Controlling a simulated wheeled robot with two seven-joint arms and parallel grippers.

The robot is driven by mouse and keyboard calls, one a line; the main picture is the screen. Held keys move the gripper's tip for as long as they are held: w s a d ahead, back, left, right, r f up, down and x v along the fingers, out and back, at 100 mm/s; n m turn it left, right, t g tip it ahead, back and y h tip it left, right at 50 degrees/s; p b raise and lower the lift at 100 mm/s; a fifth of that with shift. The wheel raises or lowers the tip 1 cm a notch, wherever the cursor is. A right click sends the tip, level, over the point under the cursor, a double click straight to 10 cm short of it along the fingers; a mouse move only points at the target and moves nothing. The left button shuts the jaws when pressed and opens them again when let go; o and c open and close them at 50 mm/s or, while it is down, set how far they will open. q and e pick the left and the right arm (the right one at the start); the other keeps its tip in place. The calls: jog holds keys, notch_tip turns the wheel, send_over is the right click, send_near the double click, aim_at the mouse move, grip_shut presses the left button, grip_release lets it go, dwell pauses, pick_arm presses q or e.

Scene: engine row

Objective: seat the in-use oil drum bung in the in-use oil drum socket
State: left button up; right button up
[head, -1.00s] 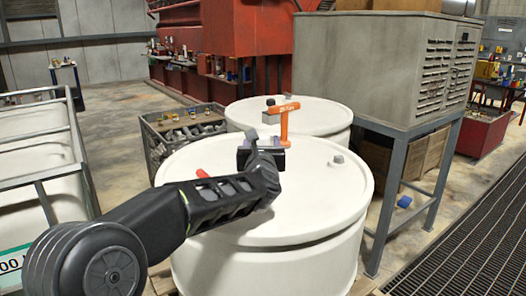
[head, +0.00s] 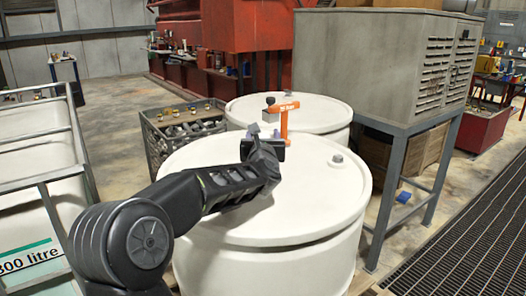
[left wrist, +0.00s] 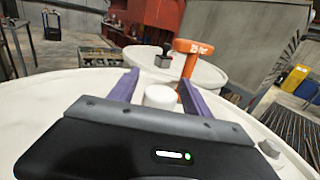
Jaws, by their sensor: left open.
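The front white drum (head: 300,215) has a pale lid, which also shows in the left wrist view (left wrist: 60,105). An orange T-shaped post (head: 285,118) with unreadable lettering stands just beyond my left gripper (head: 268,140); it also shows in the left wrist view (left wrist: 190,62). That gripper is open, low over the far part of the lid. A short white cylinder (left wrist: 160,95) stands between its two purple fingers with gaps at its sides. I cannot tell whether it is the bung or a socket. My right gripper is not in view.
A small grey fitting (head: 338,158) sits on the front lid at right. A second white drum (head: 325,115) stands behind, with a dark-knobbed grey block (head: 271,112) on it. A wire crate (head: 185,130) is left; a grey cabinet on legs (head: 375,65) is right.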

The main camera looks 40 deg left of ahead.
pick_arm(q)
jog(key=shift+c, duration=0.5)
grip_shut()
